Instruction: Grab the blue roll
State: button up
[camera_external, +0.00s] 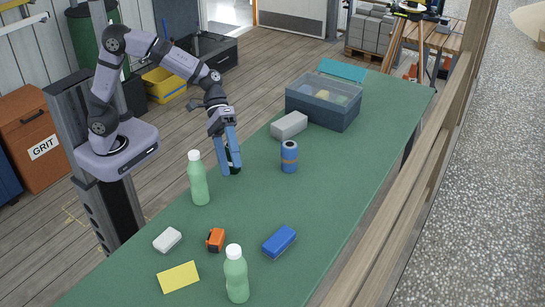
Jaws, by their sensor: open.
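The blue roll (289,157) stands upright on the green table, right of my gripper. It is a blue cylinder with a brownish band around its middle. My gripper (229,165) points down over the table's left side, with its blue fingers apart. The gripper is clear of the roll, with a gap of bare table between them. A dark object, partly hidden by the fingers, shows between or behind them; I cannot tell which.
A green bottle (199,180) stands left of my gripper. Nearer are a blue block (279,242), an orange item (215,240) and another green bottle (236,275). Table right of the roll is clear.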

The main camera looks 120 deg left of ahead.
jog(key=w+a+f+n+t+y+b, duration=0.1)
jog(key=a+f+n+t+b, duration=0.15)
jog(key=a+n, duration=0.7)
jog(key=n+t+y+b, duration=0.2)
jog(key=n+t, duration=0.3)
send_near(285, 152)
jog(key=w+d+r, duration=0.2)
jog(key=w+r, duration=0.1)
jog(key=w, duration=0.1)
jog(key=s+f+n+t+y, duration=0.1)
jog(key=f+n, duration=0.2)
jog(key=s+a+f+n+y+b, duration=0.1)
jog(key=f+n, duration=0.1)
jog(key=s+a+f+n+t+y, duration=0.1)
jog(key=f+n, duration=0.2)
jog(key=shift+s+a+f+n+t+y+b, duration=0.2)
jog(key=shift+s+f+n+t+y+b, duration=0.1)
jog(key=shift+n+t+y+b, duration=0.1)
jog(key=shift+w+a+r+p, duration=0.15)
jog(key=shift+w+p, duration=0.4)
jog(key=shift+w, duration=1.3)
jog(key=shift+w+a+r+p, duration=0.15)
jog(key=shift+w+p, duration=0.35)
jog(key=shift+w, duration=1.35)
jog(key=c, duration=1.2)
jog(key=shift+c, duration=0.2)
jog(key=shift+r, duration=0.1)
notch_tip(285, 152, up, 10)
jog(key=shift+d+f+b, duration=0.1)
jog(key=shift+b, duration=0.4)
